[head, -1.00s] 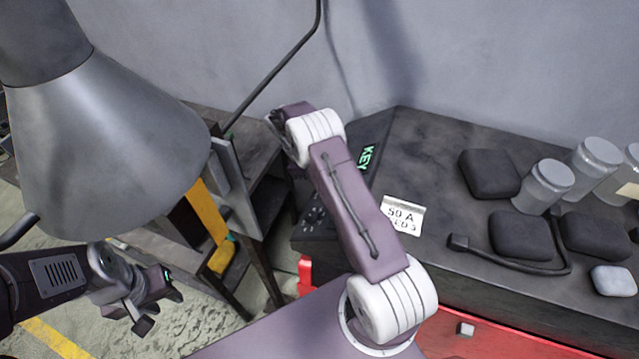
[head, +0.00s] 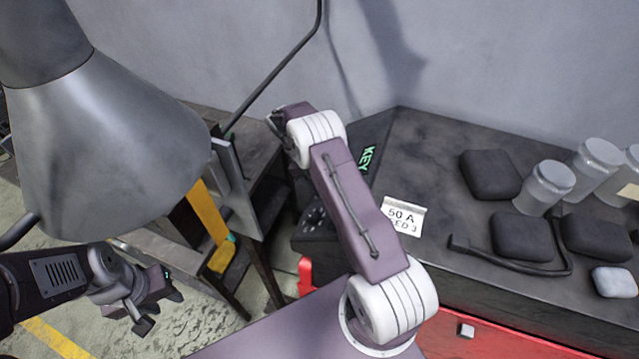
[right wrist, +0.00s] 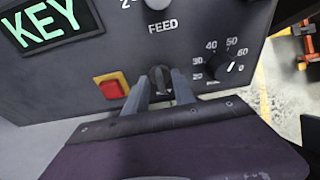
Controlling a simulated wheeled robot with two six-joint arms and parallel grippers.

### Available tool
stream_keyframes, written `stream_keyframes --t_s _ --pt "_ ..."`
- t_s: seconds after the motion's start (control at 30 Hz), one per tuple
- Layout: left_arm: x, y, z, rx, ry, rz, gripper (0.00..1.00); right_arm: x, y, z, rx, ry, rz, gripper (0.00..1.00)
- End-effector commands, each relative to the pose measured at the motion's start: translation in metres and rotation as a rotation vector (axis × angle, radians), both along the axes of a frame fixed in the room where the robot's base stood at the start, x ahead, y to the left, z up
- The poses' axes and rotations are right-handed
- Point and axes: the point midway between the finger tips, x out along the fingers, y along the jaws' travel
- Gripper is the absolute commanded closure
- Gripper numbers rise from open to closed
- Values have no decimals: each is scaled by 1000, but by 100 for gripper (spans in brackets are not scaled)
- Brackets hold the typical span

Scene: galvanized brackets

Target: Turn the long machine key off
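In the right wrist view, a dark key switch (right wrist: 160,82) sits on the grey machine panel (right wrist: 80,88), below the FEED label. My right gripper (right wrist: 161,88) has its two grey fingers apart, one on each side of the key. A small gap seems to show beside the key; contact is not clear. In the head view my right arm hides that gripper and the key. A green lit KEY sign (right wrist: 48,20) is at the upper left of the panel; it also shows in the head view (head: 368,159). My left gripper (head: 156,303) hangs open and empty at the lower left.
A red button (right wrist: 112,88) on a yellow plate is just left of the key, and a numbered dial (right wrist: 225,68) is to its right. Dark blocks (head: 490,174), jars (head: 548,182) and a cable (head: 505,262) lie on the dark top at right.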

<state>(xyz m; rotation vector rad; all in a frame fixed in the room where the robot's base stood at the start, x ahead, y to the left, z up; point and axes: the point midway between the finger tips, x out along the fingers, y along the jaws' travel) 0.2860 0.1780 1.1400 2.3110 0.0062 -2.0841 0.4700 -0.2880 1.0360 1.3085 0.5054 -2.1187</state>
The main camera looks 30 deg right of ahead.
Motion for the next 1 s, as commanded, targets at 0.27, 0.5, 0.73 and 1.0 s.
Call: stream_keyframes --t_s 0.27,0.5,0.73,1.0 --pt "0 0 -16 0 0 0 64 20 15 43 1 -6 2 69" --pt "0 0 -17 0 0 0 64 30 25 75 1 0 1 69" --pt "0 0 -17 0 0 0 64 31 26 80 2 1 0 69" --pt "0 0 -17 0 0 0 64 31 26 80 1 1 0 69"
